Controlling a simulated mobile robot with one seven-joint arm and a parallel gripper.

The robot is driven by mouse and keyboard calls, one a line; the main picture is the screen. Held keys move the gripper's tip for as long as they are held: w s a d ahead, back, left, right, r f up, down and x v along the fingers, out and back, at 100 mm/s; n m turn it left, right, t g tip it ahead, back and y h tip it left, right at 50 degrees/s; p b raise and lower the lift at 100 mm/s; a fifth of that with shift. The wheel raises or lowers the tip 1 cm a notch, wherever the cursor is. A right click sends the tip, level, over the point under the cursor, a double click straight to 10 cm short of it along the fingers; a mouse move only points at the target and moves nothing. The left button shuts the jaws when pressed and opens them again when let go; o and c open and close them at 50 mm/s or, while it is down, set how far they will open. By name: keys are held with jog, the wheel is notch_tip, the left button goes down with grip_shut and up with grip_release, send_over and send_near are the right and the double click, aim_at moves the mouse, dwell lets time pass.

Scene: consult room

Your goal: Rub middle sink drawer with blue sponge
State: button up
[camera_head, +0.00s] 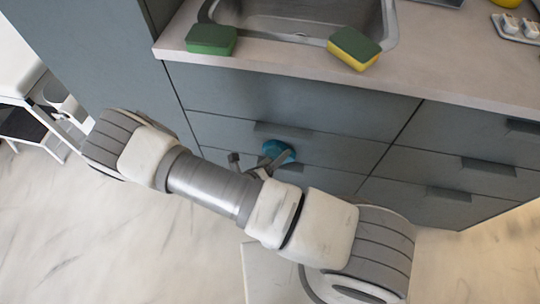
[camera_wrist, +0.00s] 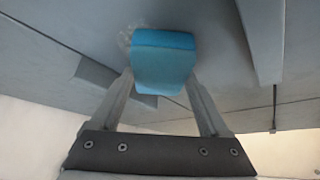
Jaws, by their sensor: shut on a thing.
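The blue sponge (camera_head: 280,151) is at the front of the middle sink drawer (camera_head: 345,152), just below that drawer's handle. My gripper (camera_head: 262,164) is shut on the sponge, with my arm hiding part of it in the head view. In the wrist view the sponge (camera_wrist: 163,62) sits between the fingertips of my gripper (camera_wrist: 163,84). Its far end appears to touch the grey drawer front (camera_wrist: 205,70). A pale, whitish patch (camera_wrist: 125,40) shows on the front beside it. The drawer looks closed.
A green sponge (camera_head: 211,39) and a green-and-yellow sponge (camera_head: 354,48) lie on the counter (camera_head: 450,60) by the sink (camera_head: 310,8). A tray (camera_head: 518,28) with small items is at the far right. Drawer handles (camera_head: 448,194) project on the right. Open floor (camera_head: 60,230) lies left.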

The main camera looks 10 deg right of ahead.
jog(key=shift+w+a, duration=0.2)
jog(key=shift+a, duration=0.5)
jog(key=shift+w+a+b, duration=0.1)
jog(key=shift+w+a, duration=0.15)
jog(key=shift+a, duration=0.35)
jog(key=shift+w+a+b, duration=0.15)
jog(key=shift+w+a, duration=0.15)
jog(key=shift+a, duration=0.3)
jog(key=shift+w+a+b, duration=0.1)
jog(key=shift+w+a, duration=0.15)
jog(key=shift+a, duration=0.35)
jog(key=s+a, duration=0.2)
jog(key=s, duration=0.3)
jog(key=shift+s, duration=0.35)
jog(key=shift+s, duration=0.1)
jog(key=shift+s+a+p, duration=0.15)
jog(key=shift+s+a, duration=0.1)
jog(key=shift+s, duration=0.45)
jog(key=shift+s+a+p, duration=0.15)
jog(key=shift+s+a, duration=0.1)
jog(key=shift+s, duration=0.4)
